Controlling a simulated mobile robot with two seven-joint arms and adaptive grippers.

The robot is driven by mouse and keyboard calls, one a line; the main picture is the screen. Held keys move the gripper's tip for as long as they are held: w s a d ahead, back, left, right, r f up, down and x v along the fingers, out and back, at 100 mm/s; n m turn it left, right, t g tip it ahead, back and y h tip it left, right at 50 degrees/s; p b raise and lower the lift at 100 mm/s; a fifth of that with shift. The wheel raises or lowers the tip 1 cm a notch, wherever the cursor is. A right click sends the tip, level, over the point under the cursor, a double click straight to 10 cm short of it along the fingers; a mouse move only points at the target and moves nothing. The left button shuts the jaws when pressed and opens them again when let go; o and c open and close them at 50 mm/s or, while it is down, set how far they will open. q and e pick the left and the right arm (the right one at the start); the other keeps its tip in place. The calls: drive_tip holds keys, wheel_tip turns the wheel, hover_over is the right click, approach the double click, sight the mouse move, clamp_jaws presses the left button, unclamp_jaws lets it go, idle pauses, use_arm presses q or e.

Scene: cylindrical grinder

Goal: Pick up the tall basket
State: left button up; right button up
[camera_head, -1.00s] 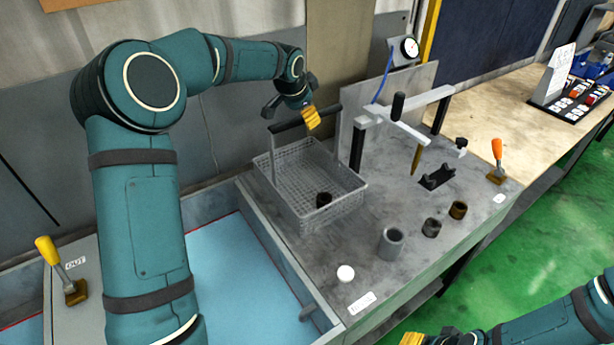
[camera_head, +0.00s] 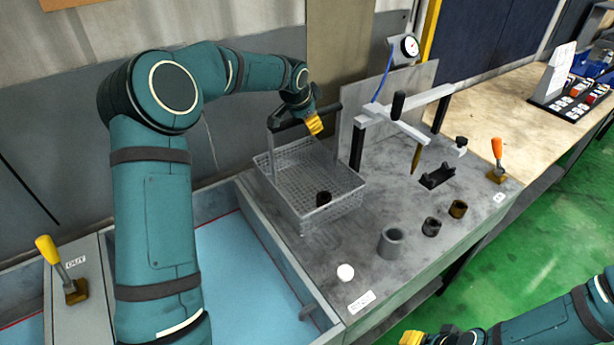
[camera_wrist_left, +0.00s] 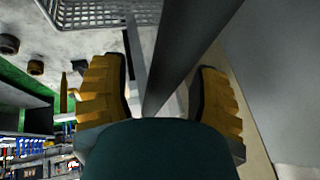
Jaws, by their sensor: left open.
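The tall basket (camera_head: 338,208) is a grey wire basket with a raised dark handle (camera_head: 288,124), standing upright on the grey machine table. It holds one small dark cylinder (camera_head: 323,199). My left gripper (camera_head: 314,123), with yellow finger pads, is at the right part of the handle. In the left wrist view my left gripper (camera_wrist_left: 162,72) is open, and the dark handle bar (camera_wrist_left: 190,45) runs between its two fingers. Part of the basket's mesh (camera_wrist_left: 100,12) shows at the top there. My right gripper (camera_head: 425,338) is partly cut off at the bottom edge.
A gauge stand (camera_head: 405,128) with a vertical plate stands just right of the basket. Several dark cylinders, such as a grey ring (camera_head: 391,242), stand at the front right. A white knob (camera_head: 345,272) is near the front edge. The wall is close behind.

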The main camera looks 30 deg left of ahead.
use_arm(q)
drive_tip(key=shift+f, duration=0.1)
clamp_jaws()
idle(0.3)
drive_tip(key=shift+r, duration=0.2)
